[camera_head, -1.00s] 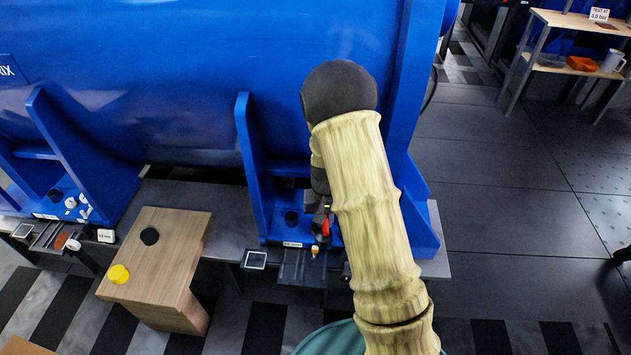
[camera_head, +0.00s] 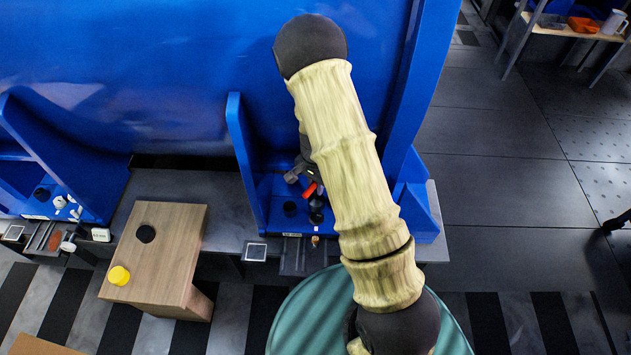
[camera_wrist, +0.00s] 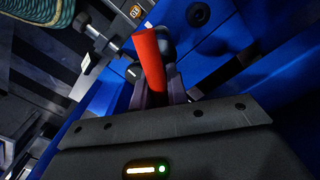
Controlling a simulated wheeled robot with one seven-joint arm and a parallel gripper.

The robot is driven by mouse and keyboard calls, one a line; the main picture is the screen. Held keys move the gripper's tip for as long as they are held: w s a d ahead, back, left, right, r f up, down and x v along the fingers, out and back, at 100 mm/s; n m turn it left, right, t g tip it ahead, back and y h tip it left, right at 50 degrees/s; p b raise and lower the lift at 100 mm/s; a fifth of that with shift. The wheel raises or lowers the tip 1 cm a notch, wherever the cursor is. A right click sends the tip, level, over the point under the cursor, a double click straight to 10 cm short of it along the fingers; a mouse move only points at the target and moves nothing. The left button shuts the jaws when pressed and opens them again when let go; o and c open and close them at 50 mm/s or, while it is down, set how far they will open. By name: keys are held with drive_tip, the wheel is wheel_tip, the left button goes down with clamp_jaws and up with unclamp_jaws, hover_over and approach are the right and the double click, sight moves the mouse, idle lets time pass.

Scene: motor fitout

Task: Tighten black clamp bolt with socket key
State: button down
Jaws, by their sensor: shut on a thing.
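My gripper (camera_head: 298,174) is shut on the socket key, whose red handle (camera_head: 310,190) shows at the blue foot of the motor. In the wrist view the red handle (camera_wrist: 149,62) stands up tilted between the dark fingers (camera_wrist: 158,95). The key's socket end is hidden. A black round bolt head or cap (camera_head: 290,208) sits on the blue foot, left of the handle. A dark upright part (camera_head: 316,212) stands just below the handle. In the wrist view a black round head (camera_wrist: 198,14) shows on the blue surface, apart from the key. I cannot tell which is the clamp bolt.
The big blue motor housing (camera_head: 190,70) and its upright rib (camera_head: 240,150) crowd my arm. A wooden stand (camera_head: 160,250) with a black disc (camera_head: 146,234) and a yellow cap (camera_head: 119,275) is at the left.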

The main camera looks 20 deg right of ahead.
sight(317, 199)
drive_tip(key=n, duration=0.4)
drive_tip(key=shift+n+p, duration=0.35)
drive_tip(key=shift+n, duration=0.05)
drive_tip(key=n, duration=0.3)
drive_tip(key=n+p, duration=0.2)
drive_tip(key=n, duration=0.5)
drive_tip(key=shift+d+r, duration=0.1)
drive_tip(key=shift+r, duration=0.05)
wheel_tip(317, 199, down, 3)
drive_tip(key=shift+r+n+b, duration=0.15)
drive_tip(key=shift+n+b, duration=0.35)
drive_tip(key=shift+b, duration=0.3)
drive_tip(key=shift+f+b, duration=0.9)
drive_tip(key=shift+f, duration=0.7)
drive_tip(key=shift+f+b, duration=0.55)
drive_tip(key=shift+f, duration=0.85)
